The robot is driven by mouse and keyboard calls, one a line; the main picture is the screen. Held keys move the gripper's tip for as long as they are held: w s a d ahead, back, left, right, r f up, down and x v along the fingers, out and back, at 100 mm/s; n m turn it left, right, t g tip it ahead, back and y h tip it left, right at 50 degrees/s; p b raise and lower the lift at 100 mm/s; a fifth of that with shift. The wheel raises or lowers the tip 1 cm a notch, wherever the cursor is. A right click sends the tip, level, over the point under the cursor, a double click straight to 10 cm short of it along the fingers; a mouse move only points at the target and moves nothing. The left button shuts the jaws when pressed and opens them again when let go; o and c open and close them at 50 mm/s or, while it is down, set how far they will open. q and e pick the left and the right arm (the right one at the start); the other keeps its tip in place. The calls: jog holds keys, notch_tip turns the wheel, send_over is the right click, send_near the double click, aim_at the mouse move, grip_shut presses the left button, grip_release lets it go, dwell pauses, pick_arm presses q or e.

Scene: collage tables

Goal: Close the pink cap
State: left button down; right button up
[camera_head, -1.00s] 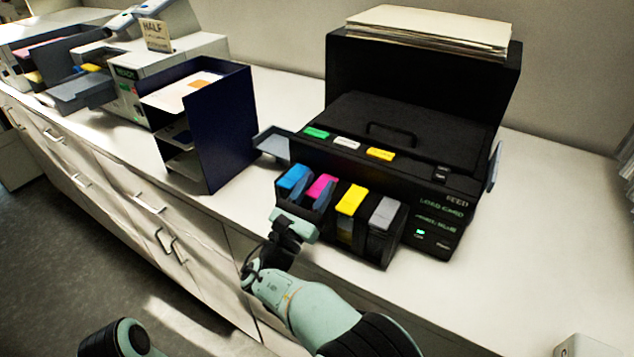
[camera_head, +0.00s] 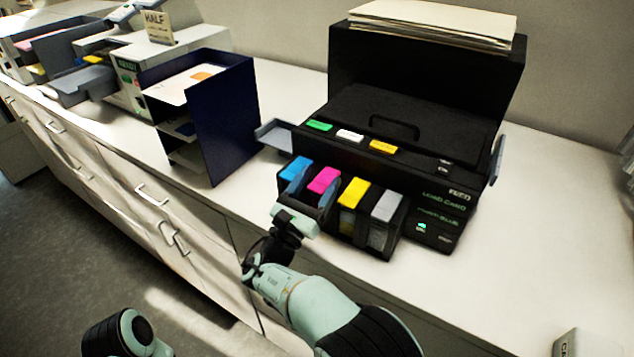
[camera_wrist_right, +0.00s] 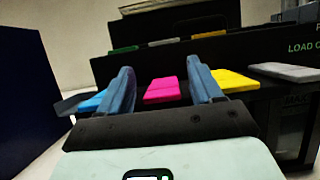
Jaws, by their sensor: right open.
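The pink cap (camera_head: 323,180) is in the row of coloured caps on the front of the black printer (camera_head: 410,135), between the blue cap (camera_head: 295,168) and the yellow cap (camera_head: 355,192). My right gripper (camera_head: 312,190) is in front of it, open and empty. In the right wrist view the pink cap (camera_wrist_right: 162,90) shows in the gap between the two blue-grey fingers of my right gripper (camera_wrist_right: 163,82). I cannot tell whether the fingers touch it, or how far the cap is tilted. My left gripper is out of view.
A grey cap (camera_head: 387,206) sits right of the yellow one. A dark blue paper sorter (camera_head: 228,120) stands left of the printer, with a grey side tray (camera_head: 274,136) between them.

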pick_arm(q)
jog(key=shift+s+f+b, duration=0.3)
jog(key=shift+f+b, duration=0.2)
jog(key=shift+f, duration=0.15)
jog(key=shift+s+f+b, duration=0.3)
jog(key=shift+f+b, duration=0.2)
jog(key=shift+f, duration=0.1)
pick_arm(e)
jog(key=v, duration=1.3)
jog(key=shift+s+f, duration=0.1)
jog(key=shift+a, duration=0.1)
